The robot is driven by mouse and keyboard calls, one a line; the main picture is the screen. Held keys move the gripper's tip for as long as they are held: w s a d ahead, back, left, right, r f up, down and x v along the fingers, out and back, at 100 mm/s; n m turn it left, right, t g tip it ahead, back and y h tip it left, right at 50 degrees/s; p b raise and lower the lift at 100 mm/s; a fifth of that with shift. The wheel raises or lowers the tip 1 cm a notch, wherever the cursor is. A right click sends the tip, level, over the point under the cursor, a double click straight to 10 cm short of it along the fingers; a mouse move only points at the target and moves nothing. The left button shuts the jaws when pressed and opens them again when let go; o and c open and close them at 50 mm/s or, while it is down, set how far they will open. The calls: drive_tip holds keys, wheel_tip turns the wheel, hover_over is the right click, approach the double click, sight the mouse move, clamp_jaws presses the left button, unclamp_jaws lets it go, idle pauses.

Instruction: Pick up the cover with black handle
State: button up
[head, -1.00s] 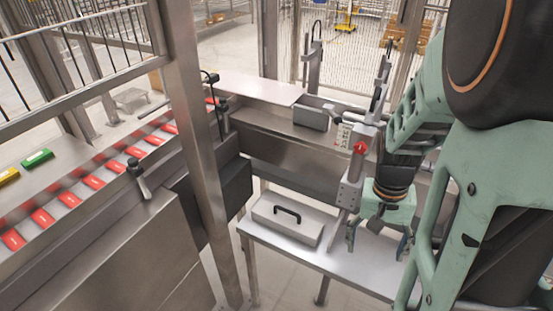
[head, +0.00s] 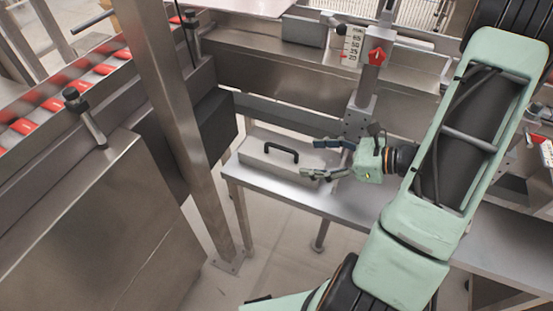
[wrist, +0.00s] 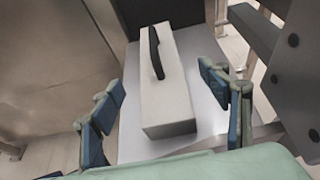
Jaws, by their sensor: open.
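The cover (head: 262,163) is a light grey metal box shape with a black handle (head: 282,149) on top. It sits on the steel side table (head: 283,187), and it also shows in the wrist view (wrist: 167,108) with its handle (wrist: 156,52) running lengthwise. My gripper (head: 310,160) is open and empty at the right end of the cover, its fingers pointing left towards the handle. In the wrist view the two blue-padded fingers (wrist: 165,100) are spread on either side of the cover's near end. I cannot tell whether they touch it.
A steel post (head: 178,125) stands left of the table, with a dark box (head: 214,125) beside it. A conveyor with red packs (head: 60,95) runs at the left. The table's front edge is clear.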

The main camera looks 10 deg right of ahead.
sight(287, 159)
drive_tip(key=x, duration=0.5)
drive_tip(key=shift+w+b, duration=0.15)
drive_tip(key=shift+b, duration=0.15)
drive_tip(key=x, duration=0.3)
drive_tip(key=b+x, duration=0.1)
drive_tip(key=shift+a+f, duration=0.2)
drive_tip(key=shift+f, duration=0.2)
drive_tip(key=shift+w+a+f, duration=0.15)
drive_tip(key=shift+w+a, duration=0.05)
drive_tip(key=shift+a, duration=0.15)
drive_tip(key=c, duration=1.6)
